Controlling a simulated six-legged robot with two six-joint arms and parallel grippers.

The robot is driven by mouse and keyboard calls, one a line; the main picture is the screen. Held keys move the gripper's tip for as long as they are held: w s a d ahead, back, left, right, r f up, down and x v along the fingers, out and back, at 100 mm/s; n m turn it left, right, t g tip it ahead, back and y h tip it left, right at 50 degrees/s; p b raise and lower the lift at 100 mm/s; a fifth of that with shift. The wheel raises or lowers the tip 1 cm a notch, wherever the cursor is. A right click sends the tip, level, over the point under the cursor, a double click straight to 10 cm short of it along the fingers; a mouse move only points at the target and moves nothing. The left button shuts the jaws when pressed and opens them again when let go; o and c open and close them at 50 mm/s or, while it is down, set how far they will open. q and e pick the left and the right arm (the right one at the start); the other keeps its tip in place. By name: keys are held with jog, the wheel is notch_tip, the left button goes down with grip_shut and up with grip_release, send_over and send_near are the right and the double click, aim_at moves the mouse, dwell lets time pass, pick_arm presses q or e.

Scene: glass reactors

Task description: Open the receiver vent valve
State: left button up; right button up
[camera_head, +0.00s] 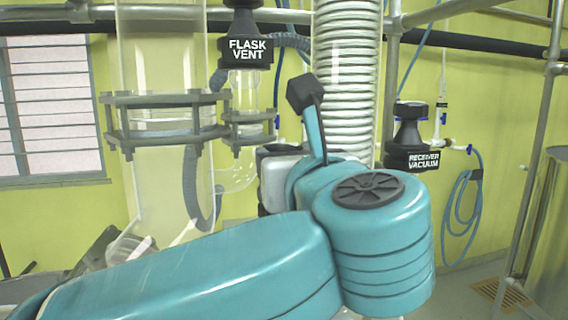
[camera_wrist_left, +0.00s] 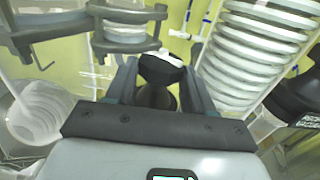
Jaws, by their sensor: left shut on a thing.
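In the left wrist view, a black valve knob (camera_wrist_left: 160,92) with a pale label edge on its top sits between the fingers of my left gripper (camera_wrist_left: 160,72). The fingers are shut on it, one on each side. The label cannot be read from here, so its name is not confirmed. In the head view my own teal arm covers the fingers and this knob; only the grey gripper body shows behind the arm. My right gripper is in neither view.
A black valve marked FLASK VENT (camera_head: 246,50) hangs above left, and one marked RECEIVER VACUUM (camera_head: 411,155) stands to the right. A clear glass column (camera_head: 160,60), a ribbed white coil (camera_head: 346,75) and metal pipes (camera_head: 545,110) stand close around my arm.

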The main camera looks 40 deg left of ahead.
pick_arm(q)
jog(key=shift+f+g, duration=0.1)
jog(key=shift+g, duration=0.2)
jog(key=o, duration=1)
jog(key=shift+o, duration=0.2)
